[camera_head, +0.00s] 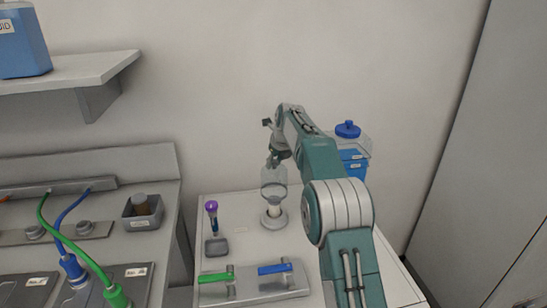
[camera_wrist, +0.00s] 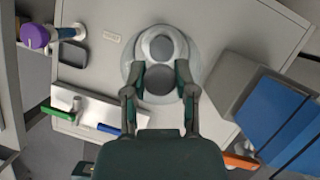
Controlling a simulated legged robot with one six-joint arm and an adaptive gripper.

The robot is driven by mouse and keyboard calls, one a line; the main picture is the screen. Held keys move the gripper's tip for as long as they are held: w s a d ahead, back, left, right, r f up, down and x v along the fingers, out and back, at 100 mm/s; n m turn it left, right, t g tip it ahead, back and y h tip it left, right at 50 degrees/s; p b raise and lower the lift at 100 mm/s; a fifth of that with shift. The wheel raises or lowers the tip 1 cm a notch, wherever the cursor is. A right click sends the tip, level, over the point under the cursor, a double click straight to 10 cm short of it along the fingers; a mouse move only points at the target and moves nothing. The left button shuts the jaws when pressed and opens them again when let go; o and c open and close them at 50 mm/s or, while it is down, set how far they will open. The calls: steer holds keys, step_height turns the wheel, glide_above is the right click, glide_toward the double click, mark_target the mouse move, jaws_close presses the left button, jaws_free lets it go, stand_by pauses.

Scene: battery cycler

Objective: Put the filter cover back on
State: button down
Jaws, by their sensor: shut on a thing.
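The filter cover (camera_head: 273,178) is a clear, see-through cup. My gripper (camera_head: 274,161) is shut on its top and holds it upright. The filter base (camera_head: 273,222) is a pale round stand with a light filter piece in its middle, on the white table.
Left of the base stand a purple-capped tube (camera_head: 212,216) and a small grey tray (camera_head: 216,247). A rack with green and blue handles (camera_head: 254,283) lies in front. A blue-capped container (camera_head: 352,150) is behind my arm at right. A counter with cables (camera_head: 70,245) is at left.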

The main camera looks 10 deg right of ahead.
mark_target(276, 169)
steer(key=shift+f, duration=5.65)
steer(key=shift+c, duration=1.7)
jaws_free()
steer(key=shift+o, duration=0.4)
steer(key=shift+s, duration=0.1)
steer(key=shift+o, duration=1.3)
steer(key=shift+r, duration=3.55)
